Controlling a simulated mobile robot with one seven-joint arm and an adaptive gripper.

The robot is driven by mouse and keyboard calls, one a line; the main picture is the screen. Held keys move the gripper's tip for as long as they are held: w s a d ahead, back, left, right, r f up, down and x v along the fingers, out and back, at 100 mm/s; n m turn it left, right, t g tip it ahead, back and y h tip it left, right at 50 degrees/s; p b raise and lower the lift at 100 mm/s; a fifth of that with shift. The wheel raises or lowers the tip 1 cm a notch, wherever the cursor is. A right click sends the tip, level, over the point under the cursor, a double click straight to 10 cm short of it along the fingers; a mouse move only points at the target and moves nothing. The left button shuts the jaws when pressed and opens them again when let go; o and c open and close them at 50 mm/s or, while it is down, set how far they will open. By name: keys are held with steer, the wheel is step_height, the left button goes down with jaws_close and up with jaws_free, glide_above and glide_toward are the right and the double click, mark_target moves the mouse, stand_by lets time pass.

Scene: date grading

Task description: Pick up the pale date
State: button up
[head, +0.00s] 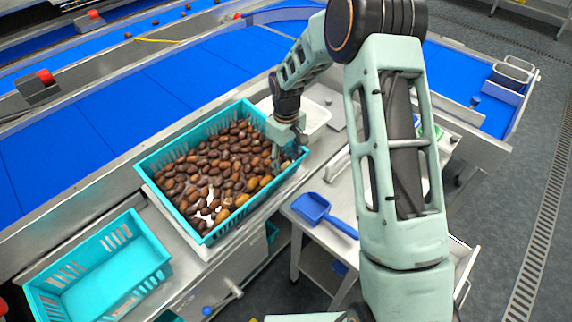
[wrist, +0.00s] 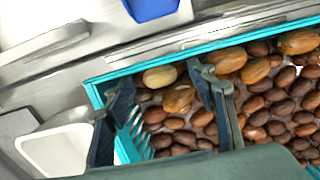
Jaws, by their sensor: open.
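The pale date (wrist: 160,76) is a yellowish-tan oval lying against the crate wall in the wrist view, lighter than the brown dates around it. It lies in the teal crate (head: 262,203), whose rim (wrist: 128,72) shows beside it. My gripper (wrist: 160,80) is open, with one finger on each side of the pale date in the picture. A golden-brown date (wrist: 178,98) also lies between the fingers. In the head view my gripper (head: 278,152) is at the crate's right corner. I cannot pick out the pale date there. Contact with it cannot be told.
An empty teal crate (head: 152,270) stands at the lower left. A blue scoop (head: 312,208) lies on the metal side table to the right. A white tray (head: 318,118) stands just behind the crate corner. The blue conveyor (head: 100,125) runs behind.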

steer(key=shift+f, duration=0.35)
steer(key=shift+c, duration=0.2)
steer(key=c, duration=0.8)
